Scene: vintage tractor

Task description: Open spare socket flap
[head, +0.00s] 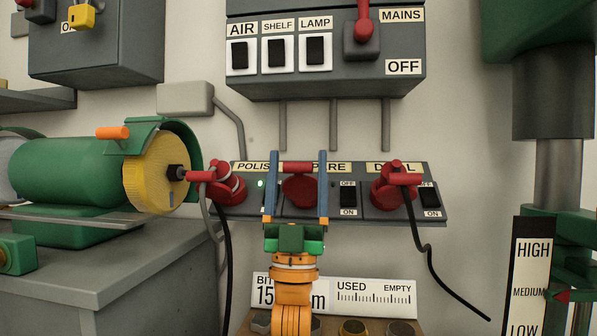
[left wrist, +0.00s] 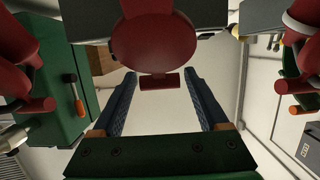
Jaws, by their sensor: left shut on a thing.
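The spare socket's flap (head: 300,190) is a round red disc in the middle of the grey socket panel, with a short red bar (head: 297,167) at its upper edge. The disc appears to lie over the socket; I cannot tell any slight tilt. In the left wrist view, the red bar (left wrist: 159,80) sits between the fingertips, beside the disc (left wrist: 153,42). The fingers partly hide the SPARE label. My right gripper is not in view.
Red plugs fill the polisher socket (head: 226,184) on the left and the drill socket (head: 394,184) on the right, with black cables hanging down. A green motor with a yellow wheel (head: 154,172) stands left. A grey switch box (head: 325,80) hangs above.

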